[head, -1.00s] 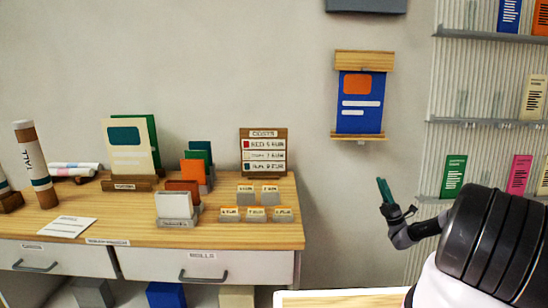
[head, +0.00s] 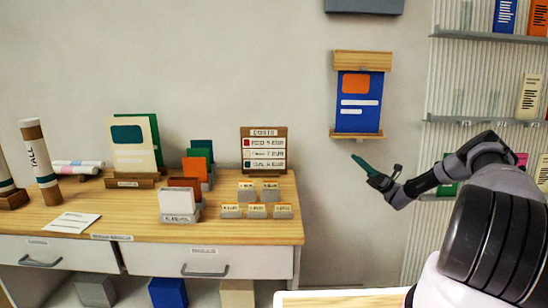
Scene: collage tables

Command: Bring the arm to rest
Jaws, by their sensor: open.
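My arm (head: 440,172) reaches in from the right in the head view, bent at the elbow, with its forearm sloping down to the left. My gripper (head: 378,170) is at its left end, in the air in front of the wall. It is open. A flat teal piece shows at its tip, pointing up and left; I cannot tell whether it is part of the gripper. The gripper appears apart from the table and shelves.
A wooden table (head: 272,232) with signs, card holders and rolled tubes stands at the left. A blue poster (head: 359,118) hangs on the wall above the gripper. Wall shelves (head: 485,121) with cards are behind the arm. A pale tabletop edge (head: 340,300) is below.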

